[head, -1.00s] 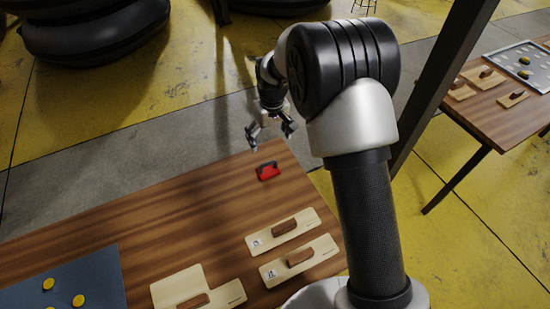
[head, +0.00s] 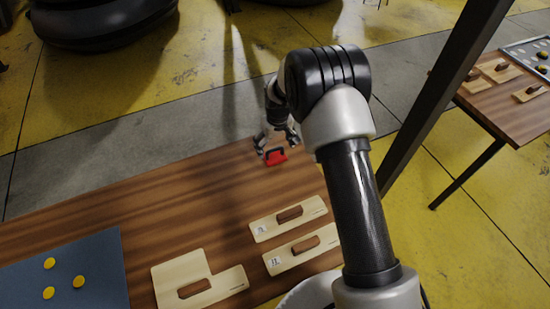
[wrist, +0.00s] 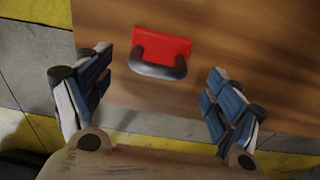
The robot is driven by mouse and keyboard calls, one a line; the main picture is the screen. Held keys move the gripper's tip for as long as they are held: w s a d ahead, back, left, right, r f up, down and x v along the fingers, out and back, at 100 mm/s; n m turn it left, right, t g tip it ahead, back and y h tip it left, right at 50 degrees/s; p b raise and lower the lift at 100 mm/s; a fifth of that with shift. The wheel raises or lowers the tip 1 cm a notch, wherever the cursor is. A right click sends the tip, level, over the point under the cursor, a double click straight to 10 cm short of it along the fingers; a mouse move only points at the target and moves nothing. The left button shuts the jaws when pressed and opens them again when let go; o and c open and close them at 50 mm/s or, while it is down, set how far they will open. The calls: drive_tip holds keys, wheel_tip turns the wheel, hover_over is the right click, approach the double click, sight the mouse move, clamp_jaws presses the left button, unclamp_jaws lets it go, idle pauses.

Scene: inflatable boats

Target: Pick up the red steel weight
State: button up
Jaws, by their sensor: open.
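The red steel weight (head: 277,160) lies near the far edge of the wooden table (head: 190,200), with a dark arched handle on it. In the wrist view the weight (wrist: 165,48) is above the middle, its dark handle nearest me. My gripper (head: 277,146) is open at the weight, its fingers on either side of it in the head view. In the wrist view my gripper (wrist: 158,95) has its two blue-padded fingers spread wide, with the handle between and slightly beyond them. Nothing is held. I cannot tell how high the fingers are above the table.
Pale wooden boards with brown handles (head: 290,217) lie at the table's near right; a notched one (head: 205,268) lies left of them. A blue mat (head: 100,270) with yellow discs is at left. A dark post (head: 440,100) and second table (head: 510,115) stand at right.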

sight(275, 148)
drive_tip(key=f, duration=0.2)
drive_tip(key=f+b, duration=0.1)
drive_tip(key=f, duration=0.1)
drive_tip(key=shift+w, duration=0.25)
drive_tip(key=shift+r, duration=0.1)
drive_tip(key=shift+c, duration=0.2)
drive_tip(key=c, duration=1.6)
